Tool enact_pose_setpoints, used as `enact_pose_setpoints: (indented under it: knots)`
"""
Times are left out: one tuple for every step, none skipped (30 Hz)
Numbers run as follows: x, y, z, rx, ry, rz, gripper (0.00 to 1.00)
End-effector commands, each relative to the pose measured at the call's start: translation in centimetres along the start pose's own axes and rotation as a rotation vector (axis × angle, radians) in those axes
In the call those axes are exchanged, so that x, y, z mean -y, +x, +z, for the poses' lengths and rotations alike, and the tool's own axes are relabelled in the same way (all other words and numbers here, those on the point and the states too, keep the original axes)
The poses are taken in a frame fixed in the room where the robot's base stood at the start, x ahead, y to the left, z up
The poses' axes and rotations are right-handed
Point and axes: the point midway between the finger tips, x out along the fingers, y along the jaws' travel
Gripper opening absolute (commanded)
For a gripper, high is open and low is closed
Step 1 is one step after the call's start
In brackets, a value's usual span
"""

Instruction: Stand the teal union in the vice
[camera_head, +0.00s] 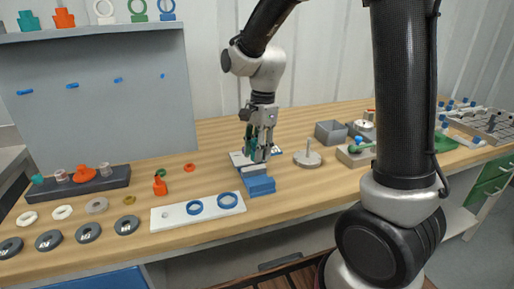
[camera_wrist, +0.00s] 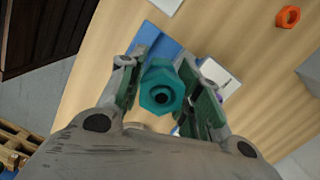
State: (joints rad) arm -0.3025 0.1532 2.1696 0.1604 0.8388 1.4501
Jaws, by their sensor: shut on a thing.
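The teal union (camera_wrist: 157,72) is between the two fingers of my gripper (camera_wrist: 162,92) in the wrist view. I look onto its hex end, with a dark round bore in the middle. In the head view my gripper (camera_head: 260,154) points down over the blue and grey vice (camera_head: 259,185), and the fingers mostly hide the union. The vice shows partly in the wrist view as a blue part (camera_wrist: 148,36) beyond the fingers. My gripper hides the jaw area, so I cannot tell whether the union touches the vice.
A white plate with blue rings (camera_head: 178,218) lies left of the vice. A dark rack (camera_head: 105,183) with small fittings stands farther left, near loose dark rings (camera_head: 88,233). A round grey base with a post (camera_head: 307,159) and grey bins (camera_head: 331,133) stand to the right.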

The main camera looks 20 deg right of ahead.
Motion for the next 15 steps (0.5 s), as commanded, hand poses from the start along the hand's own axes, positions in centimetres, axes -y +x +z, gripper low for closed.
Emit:
enact_pose_setpoints:
  knots:
    - [0.0, 0.1, 0.0, 0.000, -0.015, 0.002, 0.09]
    - [0.0, 0.1, 0.0, 0.000, -0.022, 0.004, 0.09]
    - [0.0, 0.2, 0.0, 0.000, -0.027, 0.005, 0.09]
    - [0.0, 0.3, 0.0, 0.000, -0.028, 0.005, 0.09]
    - [0.0, 0.5, -0.1, 0.000, -0.029, 0.006, 0.09]
    - [0.0, 0.7, -0.1, 0.000, -0.028, 0.006, 0.09]
    - [0.0, 0.9, -0.1, 0.000, -0.028, 0.006, 0.09]
    - [0.0, 1.1, -0.1, 0.000, -0.028, 0.006, 0.09]
    - [0.0, 1.4, -0.1, 0.000, -0.027, 0.006, 0.09]
    - [0.0, 1.6, -0.2, 0.000, -0.027, 0.006, 0.09]
    - [-0.1, 1.9, -0.2, 0.000, -0.027, 0.007, 0.09]
    - [-0.1, 2.2, -0.2, 0.000, -0.027, 0.007, 0.09]
    - [0.0, 2.4, -0.3, 0.000, -0.027, 0.006, 0.09]
    - [0.0, 2.6, -0.3, 0.000, -0.027, 0.006, 0.09]
    - [0.0, 2.9, -0.3, 0.000, -0.027, 0.006, 0.09]
